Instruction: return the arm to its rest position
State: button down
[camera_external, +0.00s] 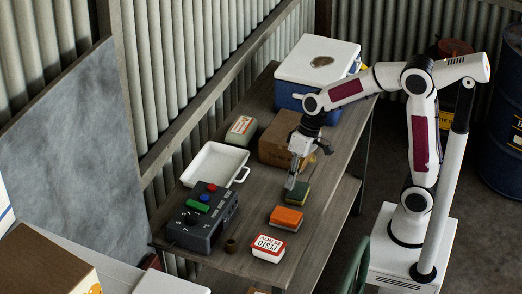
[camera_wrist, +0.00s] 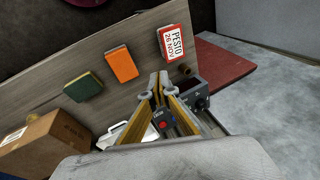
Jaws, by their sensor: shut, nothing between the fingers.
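My gripper (camera_external: 290,183) points down over the middle of the wooden table (camera_external: 262,190), just left of a green sponge (camera_external: 297,194) in the external view. Its fingers are together with nothing between them. In the wrist view my gripper (camera_wrist: 158,80) shows at the lower middle, with the table beyond its fingertips. My white arm reaches left over the table from its pedestal at the right. Whether the fingertips touch anything is hard to tell.
Near my gripper are an orange sponge (camera_external: 286,218), a pesto box (camera_external: 268,248), a dark button box (camera_external: 203,216), a white tray (camera_external: 215,164), a cardboard box (camera_external: 280,138) and a blue-and-white cooler (camera_external: 290,95). A corrugated wall (camera_external: 190,60) stands behind.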

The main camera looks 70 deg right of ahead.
jog(key=s+d+r+t+h, duration=0.1)
jog(key=s+d+r, duration=0.2)
jog(key=s, duration=0.6)
jog(key=s+d+r+n+t+h, duration=0.1)
jog(key=s+d+r+t+h, duration=0.1)
jog(key=s+r, duration=0.4)
jog(key=shift+s+d+n+t, duration=0.3)
jog(key=shift+s+d, duration=0.45)
jog(key=shift+s, duration=0.6)
